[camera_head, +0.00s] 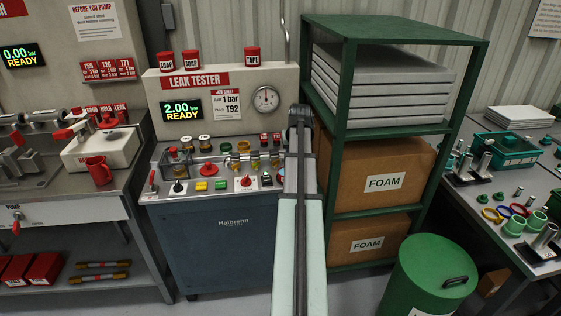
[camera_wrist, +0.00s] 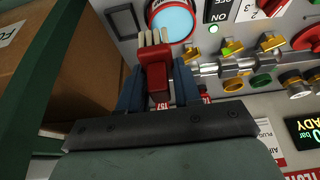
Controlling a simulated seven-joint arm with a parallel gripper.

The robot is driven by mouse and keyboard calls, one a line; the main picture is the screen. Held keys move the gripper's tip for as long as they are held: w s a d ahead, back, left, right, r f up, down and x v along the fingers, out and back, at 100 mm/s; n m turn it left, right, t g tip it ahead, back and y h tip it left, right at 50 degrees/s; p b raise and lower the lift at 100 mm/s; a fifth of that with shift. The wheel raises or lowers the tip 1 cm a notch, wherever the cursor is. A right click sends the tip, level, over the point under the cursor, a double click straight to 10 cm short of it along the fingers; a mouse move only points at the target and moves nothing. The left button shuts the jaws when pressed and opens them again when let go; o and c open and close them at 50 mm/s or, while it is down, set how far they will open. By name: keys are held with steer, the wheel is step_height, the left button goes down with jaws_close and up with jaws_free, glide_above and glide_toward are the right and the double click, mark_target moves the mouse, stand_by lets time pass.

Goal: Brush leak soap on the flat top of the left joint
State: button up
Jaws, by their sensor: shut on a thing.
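My gripper (camera_wrist: 158,92) shows in the wrist view with its two blue fingers shut on a red brush (camera_wrist: 157,72). In the head view, my arm hides the gripper and brush; some brass fittings (camera_head: 254,162) show on the leak tester's bench.
The leak tester (camera_head: 220,95) has a display, a gauge and coloured knobs. Red soap and tape cups stand on top. A green rack (camera_head: 455,84) with foam boxes (camera_head: 376,180) stands close at right; a box (camera_wrist: 75,70) is beside the gripper in the wrist view.

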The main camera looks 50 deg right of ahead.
steer(key=shift+w+a+f+n+t+y, duration=0.1)
steer(key=shift+w+f+n+t+y, duration=0.15)
steer(key=shift+w+f+n+y, duration=0.9)
steer(key=shift+w+f+n+t+h, duration=0.15)
steer(key=shift+f+n, duration=0.45)
steer(key=shift+n, duration=1.25)
steer(key=shift+w+a+f+n+t+y, duration=0.1)
steer(key=shift+w+f+n+t+y, duration=0.2)
steer(key=shift+w+f+n+y, duration=0.8)
steer(key=shift+s+f+n+h, duration=0.3)
steer(key=shift+s+n+h, duration=0.15)
steer(key=shift+s, duration=0.2)
steer(key=shift+r, duration=0.15)
step_height(320, 180, up, 7)
stand_by(0.9)
steer(key=shift+w, duration=0.1)
